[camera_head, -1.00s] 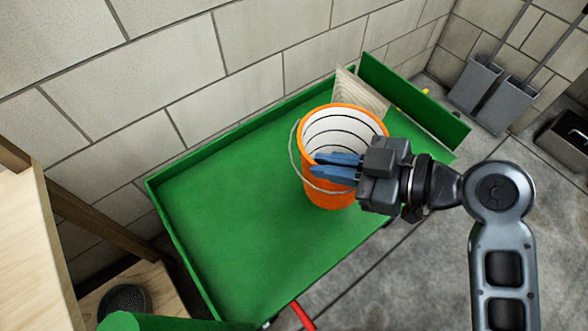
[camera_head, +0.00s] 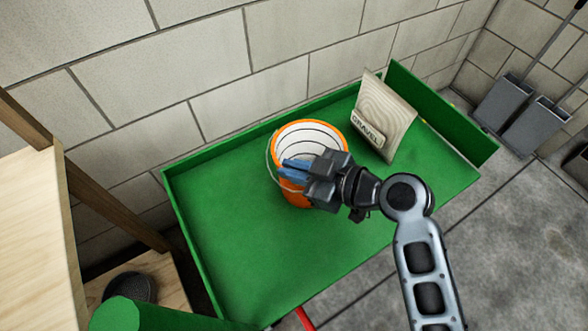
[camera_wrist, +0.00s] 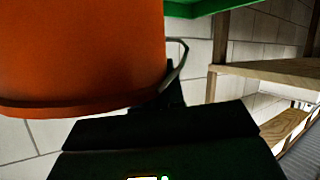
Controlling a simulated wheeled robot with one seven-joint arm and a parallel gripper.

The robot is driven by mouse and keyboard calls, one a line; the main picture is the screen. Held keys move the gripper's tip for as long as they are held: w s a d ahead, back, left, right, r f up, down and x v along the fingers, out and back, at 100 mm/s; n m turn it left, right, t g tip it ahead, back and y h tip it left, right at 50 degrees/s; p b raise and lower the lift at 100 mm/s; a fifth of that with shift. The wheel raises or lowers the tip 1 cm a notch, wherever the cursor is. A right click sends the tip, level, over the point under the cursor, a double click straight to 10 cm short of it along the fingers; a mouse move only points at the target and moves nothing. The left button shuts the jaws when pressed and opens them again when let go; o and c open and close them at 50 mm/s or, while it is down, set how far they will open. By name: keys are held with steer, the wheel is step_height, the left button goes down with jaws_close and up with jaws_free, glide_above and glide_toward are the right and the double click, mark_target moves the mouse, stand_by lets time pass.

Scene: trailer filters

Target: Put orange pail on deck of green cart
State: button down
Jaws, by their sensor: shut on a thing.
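The orange pail (camera_head: 298,196) has a white ribbed inside and a thin wire handle. It is upright over the middle of the green cart's deck (camera_head: 235,255); I cannot tell whether its base touches the deck. The fingertips are hidden in the wrist view.
A gravel bag (camera_head: 385,115) leans at the deck's right end, right of the pail. Low green walls edge the cart. A block wall (camera_head: 200,60) runs behind it. A wooden shelf (camera_head: 35,230) stands at left. Deck left of the pail is clear.

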steer(key=shift+f, duration=0.15)
steer(key=c, duration=1.2)
jaws_free()
steer(key=shift+c, duration=0.2)
steer(key=shift+d, duration=0.1)
steer(key=v, duration=1.1)
steer(key=shift+s+d+p, duration=0.25)
steer(key=shift+d+p, duration=0.1)
steer(key=shift+p, duration=0.1)
